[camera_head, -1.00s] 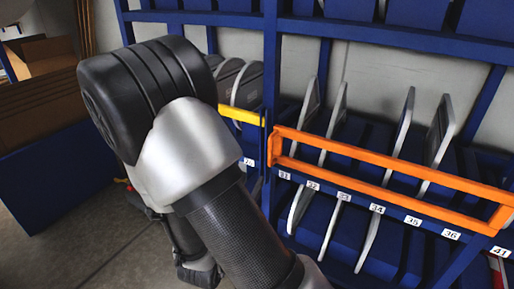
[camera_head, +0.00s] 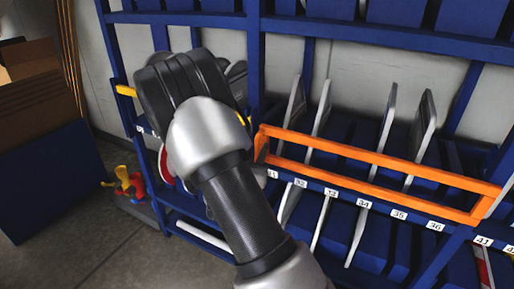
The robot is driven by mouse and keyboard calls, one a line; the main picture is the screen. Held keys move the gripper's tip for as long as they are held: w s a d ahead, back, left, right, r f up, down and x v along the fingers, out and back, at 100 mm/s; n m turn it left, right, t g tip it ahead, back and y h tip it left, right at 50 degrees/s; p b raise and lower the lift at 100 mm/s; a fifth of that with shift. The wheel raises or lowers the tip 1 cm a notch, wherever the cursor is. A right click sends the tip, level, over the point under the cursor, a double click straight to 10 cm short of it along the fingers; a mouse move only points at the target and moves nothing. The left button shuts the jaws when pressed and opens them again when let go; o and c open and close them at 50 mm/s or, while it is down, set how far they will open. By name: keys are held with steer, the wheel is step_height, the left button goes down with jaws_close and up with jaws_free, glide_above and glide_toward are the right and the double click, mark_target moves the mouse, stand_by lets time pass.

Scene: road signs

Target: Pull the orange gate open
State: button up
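The orange gate (camera_head: 372,177) is a long rectangular frame across the front of a blue rack shelf. It runs from the rack post near the picture's middle to the right, above the number labels, and lies along the shelf front. My arm stands to the left of the gate's left end, in front of the rack. My gripper is not visible; it is hidden behind or beyond my arm links.
The blue rack (camera_head: 257,60) holds several grey sign plates (camera_head: 420,135) standing on edge behind the gate. Red and yellow items (camera_head: 127,183) sit on the floor at left, near a brown and blue container (camera_head: 40,150). Floor at lower left is clear.

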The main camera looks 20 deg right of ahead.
steer(key=shift+w+d, duration=0.3)
steer(key=shift+c, duration=0.4)
jaws_close()
steer(key=shift+s+a, duration=0.1)
steer(key=shift+a, duration=0.05)
